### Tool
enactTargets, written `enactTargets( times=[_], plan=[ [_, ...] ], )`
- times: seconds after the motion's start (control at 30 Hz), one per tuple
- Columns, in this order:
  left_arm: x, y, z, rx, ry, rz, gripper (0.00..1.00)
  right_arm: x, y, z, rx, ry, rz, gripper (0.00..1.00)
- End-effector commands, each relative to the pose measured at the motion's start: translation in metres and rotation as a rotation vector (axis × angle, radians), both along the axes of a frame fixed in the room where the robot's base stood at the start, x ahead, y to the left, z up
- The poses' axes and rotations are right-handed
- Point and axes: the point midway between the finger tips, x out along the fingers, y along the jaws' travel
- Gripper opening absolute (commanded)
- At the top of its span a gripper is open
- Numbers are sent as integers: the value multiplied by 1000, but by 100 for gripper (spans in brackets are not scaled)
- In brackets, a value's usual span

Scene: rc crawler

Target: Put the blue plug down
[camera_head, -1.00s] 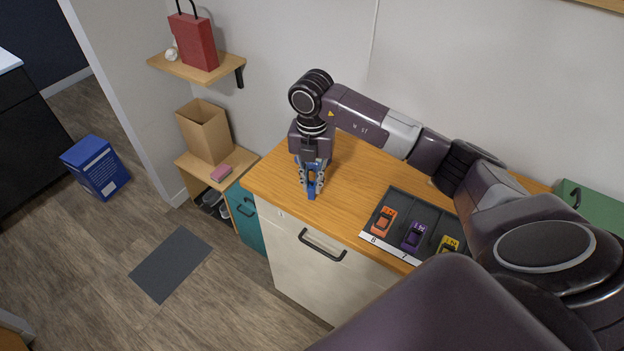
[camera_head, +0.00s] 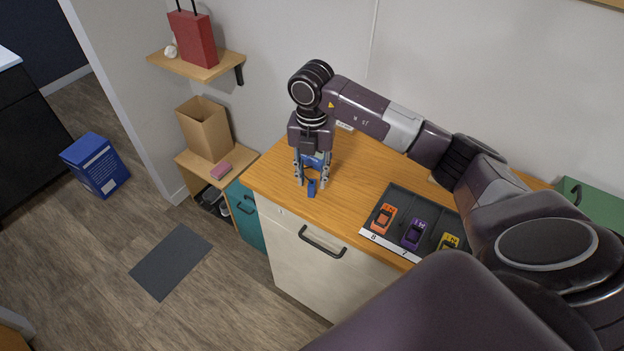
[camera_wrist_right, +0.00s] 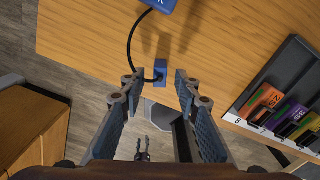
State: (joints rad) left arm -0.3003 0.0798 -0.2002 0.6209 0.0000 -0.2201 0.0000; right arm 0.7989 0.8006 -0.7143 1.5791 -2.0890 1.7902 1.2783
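The small blue plug (camera_head: 311,189) rests on the wooden top of the cabinet (camera_head: 350,190), near its front edge. It also shows in the right wrist view (camera_wrist_right: 161,72), with a black cable curving from it to a larger blue block (camera_wrist_right: 160,4). The blue block is partly cut off there. My right gripper (camera_head: 313,182) points down over the plug. In the right wrist view its fingers (camera_wrist_right: 160,86) are spread, with clear gaps on both sides of the plug.
A green box (camera_head: 590,205) is farther right. A low shelf with a cardboard box (camera_head: 205,130) stands left. Wood between plug and tray is bare.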

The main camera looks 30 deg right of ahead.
Motion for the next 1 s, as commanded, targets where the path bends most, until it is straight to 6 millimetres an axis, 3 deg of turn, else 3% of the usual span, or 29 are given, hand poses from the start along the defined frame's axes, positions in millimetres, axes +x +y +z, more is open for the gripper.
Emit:
enactTargets(
  times=[0.2, 0.43, 0.7, 1.0],
  plan=[
    [0, 0, -20, 0, 0, 0, 40, 2, -1, 45, -1, -8, 0, 30],
    [0, 0, -27, 0, 0, 0, 40, 1, -1, 92, -3, -4, 0, 30],
    [0, 0, -25, 0, 0, 0, 40, 0, -1, 108, -1, -1, -1, 30],
    [0, 0, -25, 0, 0, 0, 40, 0, 0, 108, -1, -1, -1, 30]
  ],
)
